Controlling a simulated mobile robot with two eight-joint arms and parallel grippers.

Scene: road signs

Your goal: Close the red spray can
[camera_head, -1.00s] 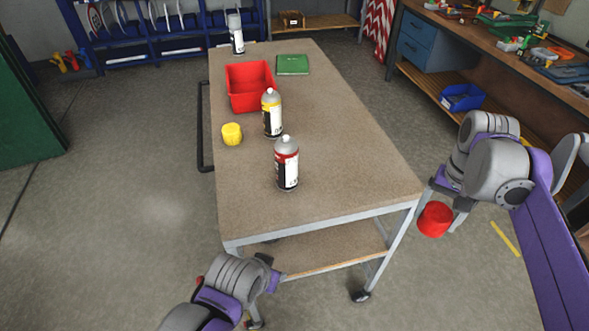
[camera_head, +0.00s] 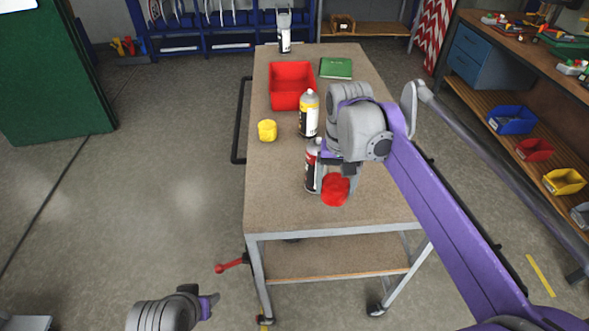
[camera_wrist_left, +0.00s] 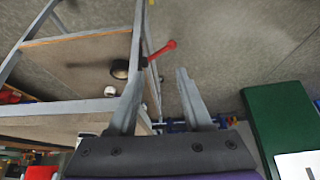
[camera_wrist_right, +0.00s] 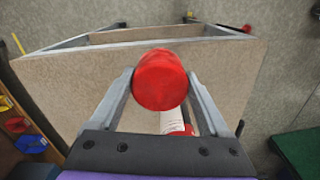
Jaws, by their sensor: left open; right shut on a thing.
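The red spray can (camera_head: 311,168) stands upright on the cart, partly hidden behind my right gripper in the head view. A part of it with its white label shows below the cap in the right wrist view (camera_wrist_right: 176,122). My right gripper (camera_head: 338,186) is shut on the red cap (camera_head: 335,190). The cap sits between its fingertips in the right wrist view (camera_wrist_right: 160,80). In the head view the cap appears in front of and right of the can; contact cannot be told. My left gripper (camera_wrist_left: 155,100) is open and empty, low beside the cart.
On the cart (camera_head: 285,212) stand a yellow-banded can (camera_head: 309,114), a yellow cap (camera_head: 267,131), a red bin (camera_head: 291,103), a green book (camera_head: 336,68) and a white can (camera_head: 284,36) at the far end. A red handle (camera_head: 232,264) sticks out near the cart's front left leg.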

